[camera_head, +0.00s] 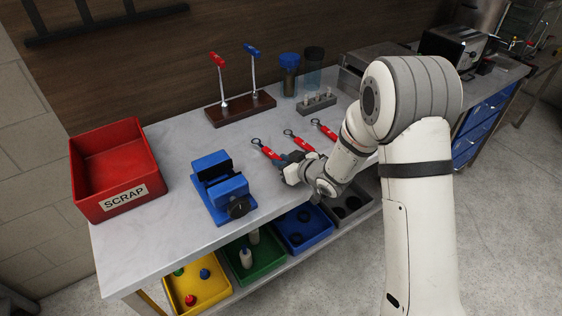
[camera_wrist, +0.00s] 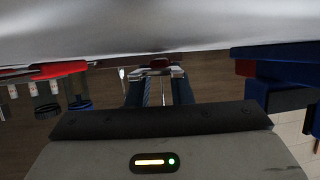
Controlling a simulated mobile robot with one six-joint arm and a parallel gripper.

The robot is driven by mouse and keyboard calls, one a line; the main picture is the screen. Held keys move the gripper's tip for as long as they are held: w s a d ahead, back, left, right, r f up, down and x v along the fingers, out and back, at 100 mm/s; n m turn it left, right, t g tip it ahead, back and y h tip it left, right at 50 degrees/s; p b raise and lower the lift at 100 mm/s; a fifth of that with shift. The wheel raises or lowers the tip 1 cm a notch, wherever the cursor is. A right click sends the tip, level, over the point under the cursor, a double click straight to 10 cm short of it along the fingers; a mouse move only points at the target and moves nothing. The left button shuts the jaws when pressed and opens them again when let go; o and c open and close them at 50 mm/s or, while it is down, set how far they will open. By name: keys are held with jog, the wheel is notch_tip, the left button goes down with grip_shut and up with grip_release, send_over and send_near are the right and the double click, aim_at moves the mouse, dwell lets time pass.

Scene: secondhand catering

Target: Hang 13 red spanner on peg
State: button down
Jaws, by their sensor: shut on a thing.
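Three red-handled spanners lie in a row on the bench in the head view: a left one (camera_head: 266,149), a middle one (camera_head: 299,140) and a right one (camera_head: 324,129). No size marks can be read. My gripper (camera_head: 286,160) is low over the bench and shut on the handle of the left spanner, whose ring end points back and left.
A blue vise (camera_head: 222,187) stands left of my gripper, with a red scrap bin (camera_head: 115,170) beyond. A wooden block with two levers (camera_head: 240,107), cups (camera_head: 289,80) and a grey holder (camera_head: 317,104) stand behind. Coloured trays (camera_head: 255,258) sit below.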

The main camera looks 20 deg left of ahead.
jog(key=shift+f, duration=0.2)
jog(key=shift+f, duration=0.25)
jog(key=c, duration=1.3)
grip_release()
jog(key=shift+r, duration=0.15)
jog(key=v, duration=0.2)
jog(key=b+v, duration=0.1)
jog(key=v, duration=0.4)
jog(key=shift+s+d+b, duration=0.15)
jog(key=shift+d+b, duration=0.2)
jog(key=shift+d, duration=0.15)
